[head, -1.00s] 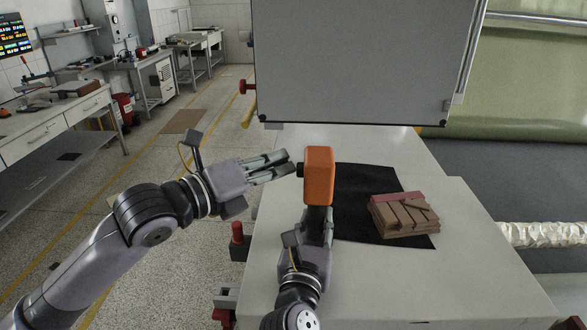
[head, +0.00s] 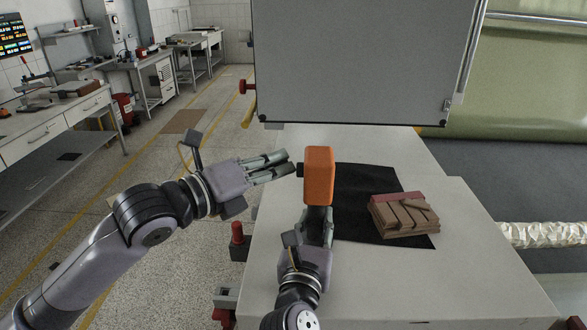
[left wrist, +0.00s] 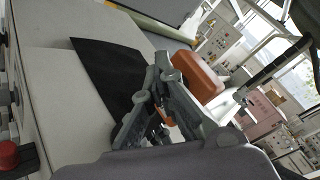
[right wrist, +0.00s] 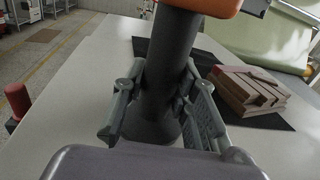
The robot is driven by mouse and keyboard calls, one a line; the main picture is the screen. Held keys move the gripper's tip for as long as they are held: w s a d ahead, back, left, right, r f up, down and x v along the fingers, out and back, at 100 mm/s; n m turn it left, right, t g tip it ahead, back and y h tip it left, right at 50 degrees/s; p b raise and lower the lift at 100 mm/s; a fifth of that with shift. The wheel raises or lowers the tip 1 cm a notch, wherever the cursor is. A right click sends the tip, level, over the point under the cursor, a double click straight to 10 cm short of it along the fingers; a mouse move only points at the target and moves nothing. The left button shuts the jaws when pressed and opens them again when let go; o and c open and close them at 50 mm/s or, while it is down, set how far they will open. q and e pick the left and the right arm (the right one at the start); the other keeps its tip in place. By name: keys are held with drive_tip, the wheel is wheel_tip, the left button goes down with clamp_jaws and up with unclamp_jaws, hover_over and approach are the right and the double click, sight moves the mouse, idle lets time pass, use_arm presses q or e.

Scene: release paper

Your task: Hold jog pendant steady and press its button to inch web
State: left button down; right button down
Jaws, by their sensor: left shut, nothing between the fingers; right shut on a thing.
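The jog pendant (head: 319,177) has an orange head on a dark grey handle and is held upright above the white table. A small black button (head: 300,170) sticks out of the left side of its head. My right gripper (head: 318,232) is shut on the handle (right wrist: 172,75), which fills the space between its fingers in the right wrist view. My left gripper (head: 290,163) is shut and empty, its fingertips just left of the button. In the left wrist view its fingers partly hide the orange head (left wrist: 197,75), so I cannot tell whether they touch the button.
A black mat (head: 365,190) lies on the white table (head: 400,290), with a stack of brown blocks (head: 403,215) on it. A grey panel (head: 360,60) stands behind. A red knob (head: 237,232) is at the table's left side. The table front is clear.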

use_arm(q)
drive_tip(key=shift+a, duration=0.85)
drive_tip(key=shift+a, duration=2.55)
use_arm(e)
drive_tip(key=c, duration=1.8)
unclamp_jaws()
drive_tip(key=shift+r, duration=0.1)
drive_tip(key=o, duration=0.6)
drive_tip(key=shift+f, duration=0.2)
